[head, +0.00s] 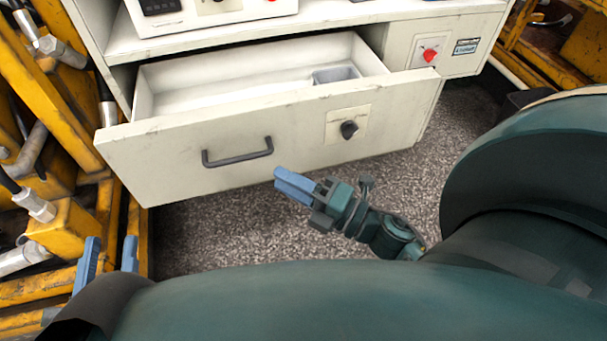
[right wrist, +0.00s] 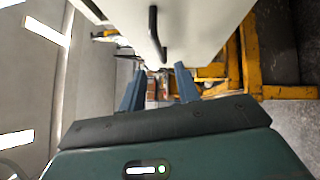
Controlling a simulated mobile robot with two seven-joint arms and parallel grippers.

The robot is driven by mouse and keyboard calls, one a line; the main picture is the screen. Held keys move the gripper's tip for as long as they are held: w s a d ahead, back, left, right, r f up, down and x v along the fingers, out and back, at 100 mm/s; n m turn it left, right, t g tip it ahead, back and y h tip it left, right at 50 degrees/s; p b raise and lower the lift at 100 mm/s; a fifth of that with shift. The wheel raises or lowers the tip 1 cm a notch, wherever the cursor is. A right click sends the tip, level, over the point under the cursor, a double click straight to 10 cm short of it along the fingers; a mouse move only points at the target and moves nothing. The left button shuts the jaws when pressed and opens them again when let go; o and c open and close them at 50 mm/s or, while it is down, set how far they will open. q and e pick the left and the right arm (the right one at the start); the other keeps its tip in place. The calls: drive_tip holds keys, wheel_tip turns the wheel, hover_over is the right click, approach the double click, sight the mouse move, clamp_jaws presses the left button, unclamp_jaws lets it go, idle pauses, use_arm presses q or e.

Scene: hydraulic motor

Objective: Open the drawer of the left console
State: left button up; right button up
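The left console's drawer (head: 285,125) is pulled out, and its white interior shows from above in the head view. Its dark bar handle (head: 238,158) is on the drawer front and also shows in the right wrist view (right wrist: 154,35). My right gripper (head: 279,178) is in front of the drawer, to the right of the handle and a little lower, apart from it. In the right wrist view its blue fingers (right wrist: 159,70) are spread with nothing between them. My left gripper (head: 112,242) is at the lower left with two blue fingers apart, beside the yellow frame.
The console body (head: 330,22) stands behind the drawer, with a red switch (head: 429,55) on its right panel. A black knob (head: 349,129) sticks out of the drawer front. A yellow frame (head: 45,90) with hoses stands close on the left. Speckled floor (head: 225,235) is clear below the drawer.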

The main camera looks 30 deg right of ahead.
drive_tip(key=shift+v, duration=1.5)
drive_tip(key=shift+d, duration=0.1)
